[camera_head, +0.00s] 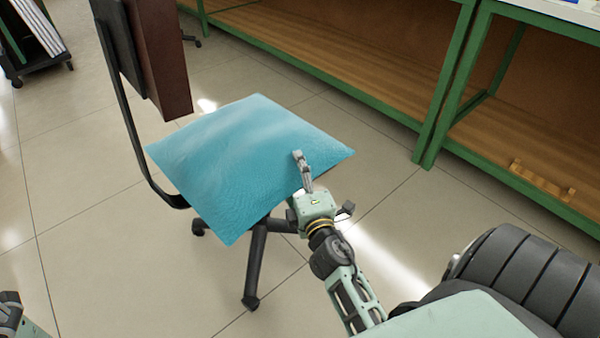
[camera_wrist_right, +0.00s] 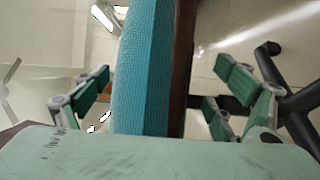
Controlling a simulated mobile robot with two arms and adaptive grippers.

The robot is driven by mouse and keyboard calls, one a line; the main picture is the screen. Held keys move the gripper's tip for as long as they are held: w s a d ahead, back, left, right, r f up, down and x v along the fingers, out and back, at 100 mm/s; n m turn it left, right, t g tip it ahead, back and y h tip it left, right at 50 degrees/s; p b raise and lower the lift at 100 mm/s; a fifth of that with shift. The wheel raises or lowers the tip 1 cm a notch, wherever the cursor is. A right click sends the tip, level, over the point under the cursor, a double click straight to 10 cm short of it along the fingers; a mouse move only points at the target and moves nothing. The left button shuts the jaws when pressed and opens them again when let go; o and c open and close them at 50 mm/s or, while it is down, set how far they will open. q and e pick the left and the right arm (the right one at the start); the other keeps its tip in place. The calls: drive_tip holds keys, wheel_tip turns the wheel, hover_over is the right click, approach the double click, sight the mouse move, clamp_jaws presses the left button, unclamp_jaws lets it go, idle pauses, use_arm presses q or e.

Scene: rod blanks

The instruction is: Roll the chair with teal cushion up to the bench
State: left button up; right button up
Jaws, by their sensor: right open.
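The chair has a teal cushion (camera_head: 240,155), a dark backrest (camera_head: 165,60) and a black wheeled base (camera_head: 255,265). It stands on the floor left of the green-framed bench (camera_head: 448,85), with open floor between them. My right gripper (camera_head: 318,186) is at the cushion's near right edge, one finger above it. In the right wrist view the teal cushion (camera_wrist_right: 145,70) and a dark board under it (camera_wrist_right: 183,65) lie between the open fingers (camera_wrist_right: 160,95), with gaps visible on both sides. Part of my left arm's end (camera_head: 12,312) shows at the lower left; its fingers are unclear.
The bench has a wooden lower shelf (camera_head: 340,50) and a wooden block with a handle-like shape (camera_head: 542,180) on the right-hand section. A dark wheeled rack (camera_head: 35,40) stands at the upper left. The tiled floor around the chair is clear.

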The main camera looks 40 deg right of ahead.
drive_tip(key=shift+w, duration=0.1)
drive_tip(key=shift+r, duration=0.1)
drive_tip(key=shift+c, duration=0.3)
drive_tip(key=shift+r, duration=0.1)
drive_tip(key=c, duration=2)
